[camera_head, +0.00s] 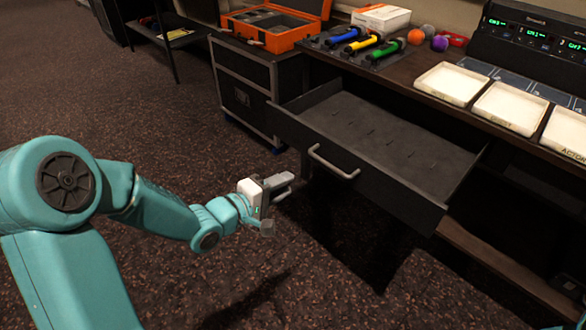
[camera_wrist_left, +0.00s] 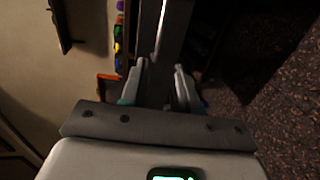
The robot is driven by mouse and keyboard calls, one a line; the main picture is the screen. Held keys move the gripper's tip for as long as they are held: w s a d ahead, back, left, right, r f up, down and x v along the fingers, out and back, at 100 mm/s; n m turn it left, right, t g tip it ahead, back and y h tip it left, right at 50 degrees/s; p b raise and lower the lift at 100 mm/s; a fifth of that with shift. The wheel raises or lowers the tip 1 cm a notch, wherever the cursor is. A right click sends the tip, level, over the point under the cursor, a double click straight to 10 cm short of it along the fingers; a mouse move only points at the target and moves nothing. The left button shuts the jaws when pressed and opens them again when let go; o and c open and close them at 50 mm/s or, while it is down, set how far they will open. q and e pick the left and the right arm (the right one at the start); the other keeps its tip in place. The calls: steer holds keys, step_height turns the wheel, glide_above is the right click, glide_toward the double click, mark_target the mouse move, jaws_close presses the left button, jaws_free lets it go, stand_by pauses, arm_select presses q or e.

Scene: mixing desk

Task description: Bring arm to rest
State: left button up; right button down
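My left arm (camera_head: 160,205) is teal and reaches in from the left of the head view, over the carpet. Its gripper (camera_head: 284,187) is in front of the open drawer, to the left of and slightly below the drawer's handle (camera_head: 333,163), and looks apart from it. In the left wrist view the two fingers (camera_wrist_left: 160,85) stand apart with a gap between them and nothing held. The drawer (camera_head: 380,140) is pulled out and looks empty. My right gripper is not in the head view; only a sliver of teal shows at the bottom right corner.
The desk carries white trays (camera_head: 452,83), coloured-handled tools (camera_head: 363,43), small balls (camera_head: 415,37) and a mixing console (camera_head: 530,40). An orange case (camera_head: 265,37) sits on a black cabinet (camera_head: 245,85) left of the drawer. The carpet (camera_head: 130,85) at left is clear.

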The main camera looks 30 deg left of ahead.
arm_select(q)
steer(key=shift+d, duration=0.1)
steer(key=s+d+f+g, duration=0.2)
steer(key=s+d+f, duration=0.15)
steer(key=f, duration=0.35)
steer(key=s+d+f+m+g, duration=0.1)
steer(key=s+d+f+g, duration=0.15)
steer(key=d+f, duration=0.35)
steer(key=s+d+f+g, duration=0.2)
steer(key=d+f+g, duration=0.1)
steer(key=f, duration=0.5)
steer(key=s+f+m+g+y, duration=0.1)
steer(key=s+f+m+g, duration=0.3)
steer(key=s, duration=0.3)
steer(key=s+f+m+g, duration=0.3)
steer(key=s+f+m, duration=0.2)
steer(key=s+m, duration=0.2)
step_height(320, 180, up, 19)
steer(key=p, duration=1.9)
steer(key=shift+r, duration=0.15)
steer(key=shift+d, duration=0.25)
